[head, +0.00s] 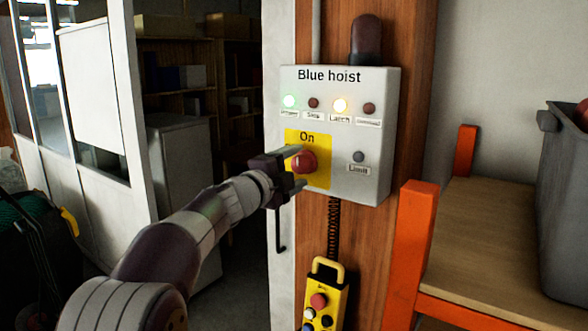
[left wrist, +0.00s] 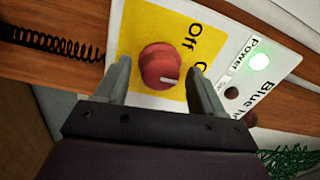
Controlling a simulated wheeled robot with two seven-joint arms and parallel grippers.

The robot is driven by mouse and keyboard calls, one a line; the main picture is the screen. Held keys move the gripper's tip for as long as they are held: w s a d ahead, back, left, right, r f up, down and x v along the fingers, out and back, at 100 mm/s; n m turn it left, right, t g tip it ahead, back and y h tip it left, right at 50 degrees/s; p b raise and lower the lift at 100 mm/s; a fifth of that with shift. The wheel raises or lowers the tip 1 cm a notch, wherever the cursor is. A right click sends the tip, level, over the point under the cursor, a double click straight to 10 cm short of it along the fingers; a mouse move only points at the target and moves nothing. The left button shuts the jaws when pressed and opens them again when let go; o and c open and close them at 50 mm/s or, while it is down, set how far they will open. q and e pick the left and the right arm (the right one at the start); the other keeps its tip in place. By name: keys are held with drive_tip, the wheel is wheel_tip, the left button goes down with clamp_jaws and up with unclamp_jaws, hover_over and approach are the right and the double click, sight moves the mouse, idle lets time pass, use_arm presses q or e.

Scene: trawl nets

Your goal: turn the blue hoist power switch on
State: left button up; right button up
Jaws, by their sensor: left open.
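The grey control box (head: 376,98), labelled "Blue hoist", is fixed to a wooden post. Its red rotary switch (head: 304,161) sits on a yellow plate (head: 322,150), below the word "On". In the left wrist view the switch (left wrist: 160,66) has a white mark pointing right, toward a label partly hidden by a finger; "Off" shows above it. My left gripper (head: 299,168) is open, with one finger on each side of the switch; contact cannot be told. My right gripper is not in view.
A yellow pendant control (head: 325,295) hangs below on a black coiled cord (head: 333,225). An orange-framed wooden bench (head: 500,230) with a grey bin (head: 565,200) stands at the right. A white door frame (head: 125,100) and shelves are at the left.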

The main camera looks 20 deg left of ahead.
use_arm(q)
drive_tip(key=shift+s+a+f, duration=0.15)
drive_tip(key=shift+s+a, duration=0.05)
drive_tip(key=shift+s, duration=0.2)
drive_tip(key=b+v, duration=0.3)
drive_tip(key=v, duration=0.8)
drive_tip(key=shift+s+b, duration=0.35)
drive_tip(key=shift+b, duration=0.05)
